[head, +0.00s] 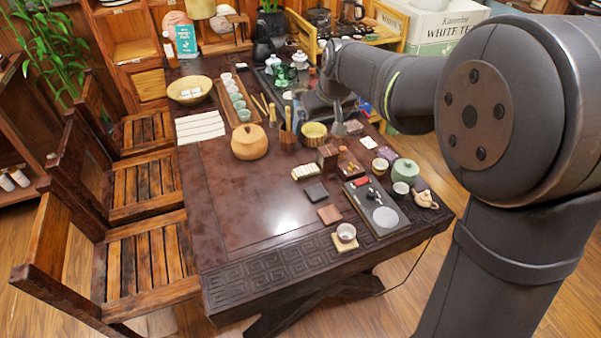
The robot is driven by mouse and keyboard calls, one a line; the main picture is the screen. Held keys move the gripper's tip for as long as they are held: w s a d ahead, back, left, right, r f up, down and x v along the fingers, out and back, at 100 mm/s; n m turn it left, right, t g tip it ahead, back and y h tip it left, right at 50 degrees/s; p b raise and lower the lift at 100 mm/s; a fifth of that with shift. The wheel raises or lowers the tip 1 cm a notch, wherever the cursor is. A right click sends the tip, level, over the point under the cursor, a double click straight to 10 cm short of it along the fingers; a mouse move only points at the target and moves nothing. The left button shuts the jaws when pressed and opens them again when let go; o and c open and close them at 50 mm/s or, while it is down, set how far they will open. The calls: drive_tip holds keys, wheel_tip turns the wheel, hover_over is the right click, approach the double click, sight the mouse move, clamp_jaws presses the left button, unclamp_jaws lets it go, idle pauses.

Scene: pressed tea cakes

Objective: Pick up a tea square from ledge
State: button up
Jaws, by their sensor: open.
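My arm reaches in from the right over the far part of the dark wooden table (235,190). My gripper (339,126) points down there, small in the picture, with open jaws; I see nothing held in it. I cannot tell for sure which thing is the ledge or a tea square. Pale pieces (190,92) lie in a wide yellowish bowl (184,101) at the far left.
The table's front left is clear. Chairs line the left side.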

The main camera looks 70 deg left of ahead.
drive_tip(key=shift+v, duration=0.75)
drive_tip(key=c, duration=0.8)
drive_tip(key=shift+c, duration=0.2)
